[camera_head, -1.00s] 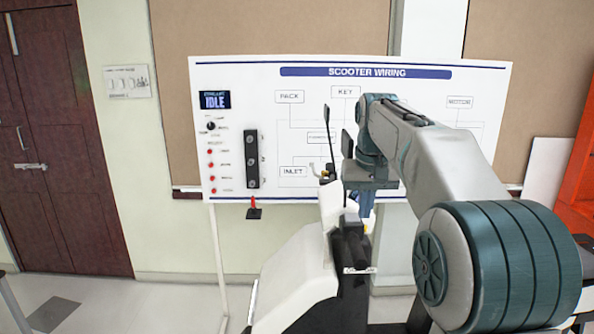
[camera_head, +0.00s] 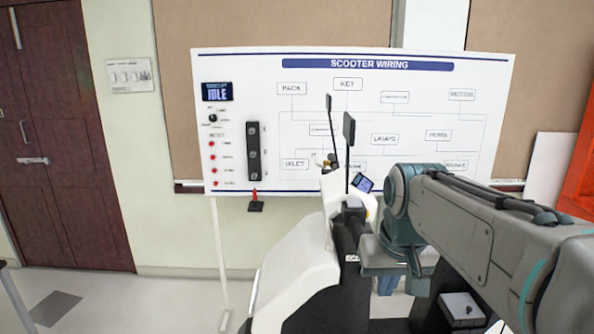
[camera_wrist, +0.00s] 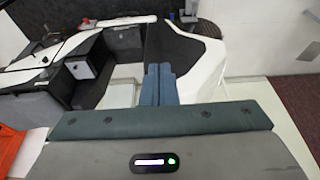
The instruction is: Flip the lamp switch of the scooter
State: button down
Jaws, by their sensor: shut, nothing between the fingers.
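The scooter (camera_head: 300,270), with a white shell and black parts, stands in the lower middle of the head view. Its two dark mirrors (camera_head: 349,130) rise above the handlebar area, with a small lit display (camera_head: 364,183) beside them. I cannot make out the lamp switch in either view. My gripper (camera_wrist: 158,84) is shut and empty, its blue fingers together over the scooter's white and black body (camera_wrist: 185,50) in the wrist view. In the head view the gripper is mostly hidden by my arm, low and right of the handlebar area.
A white scooter wiring board (camera_head: 470,140) with a display reading IDLE (camera_head: 216,91) stands behind the scooter. A small red-handled lever (camera_head: 255,200) sticks out below the board. An orange frame (camera_head: 582,165) is at the far right. The floor at the left is mostly clear.

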jog(key=s+f+b, duration=0.2)
jog(key=s+f, duration=0.9)
jog(key=shift+f+t, duration=0.3)
jog(key=shift+t, duration=0.1)
jog(key=shift+a, duration=0.1)
